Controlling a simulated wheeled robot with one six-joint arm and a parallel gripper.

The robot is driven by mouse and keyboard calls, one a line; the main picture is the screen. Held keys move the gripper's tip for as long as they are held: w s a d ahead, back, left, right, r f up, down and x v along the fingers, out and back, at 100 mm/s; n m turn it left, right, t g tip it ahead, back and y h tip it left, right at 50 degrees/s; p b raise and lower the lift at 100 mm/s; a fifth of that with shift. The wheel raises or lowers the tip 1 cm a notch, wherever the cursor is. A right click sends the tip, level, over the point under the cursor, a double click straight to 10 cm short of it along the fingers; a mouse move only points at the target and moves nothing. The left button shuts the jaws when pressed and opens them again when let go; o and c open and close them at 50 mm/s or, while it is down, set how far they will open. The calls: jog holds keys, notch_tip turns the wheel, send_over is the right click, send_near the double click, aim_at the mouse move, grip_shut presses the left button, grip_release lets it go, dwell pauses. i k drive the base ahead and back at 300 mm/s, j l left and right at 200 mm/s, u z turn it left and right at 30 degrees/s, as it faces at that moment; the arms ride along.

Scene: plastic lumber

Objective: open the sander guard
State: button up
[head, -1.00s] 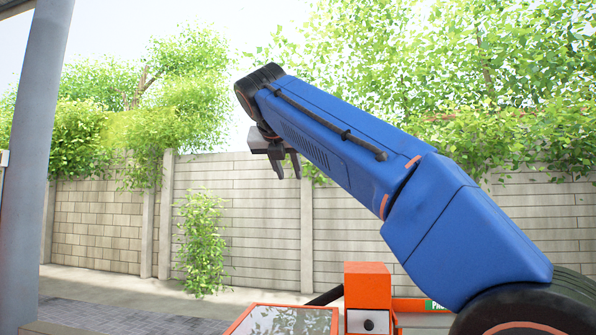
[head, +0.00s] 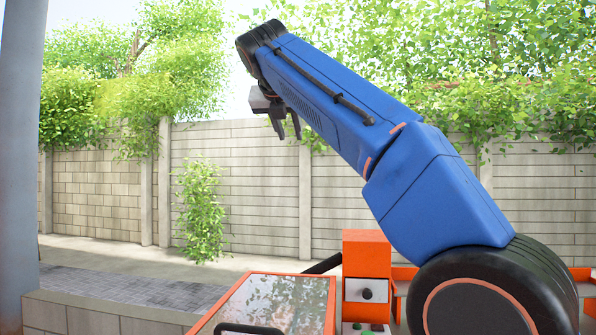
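The sander guard (head: 285,300) appears to be the orange-framed clear panel at the bottom centre of the head view. It lies closed-looking and slanted, with leaves mirrored in its pane. A black bar handle (head: 248,328) sits at its near edge, cut off by the picture's bottom. My gripper (head: 289,138) hangs from the end of my blue arm, well above and beyond the panel in the picture. Its two dark fingers point down and stand apart, with nothing between them.
An orange box with a black knob (head: 367,293) stands right of the panel, with a green button (head: 368,333) below. A low block wall (head: 100,318) and a grey post (head: 20,170) are at left. Paving (head: 130,285) and a tall boundary wall (head: 240,190) lie behind.

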aim_at(329, 327)
jog(key=k+j, duration=0.15)
jog(key=k, duration=0.85)
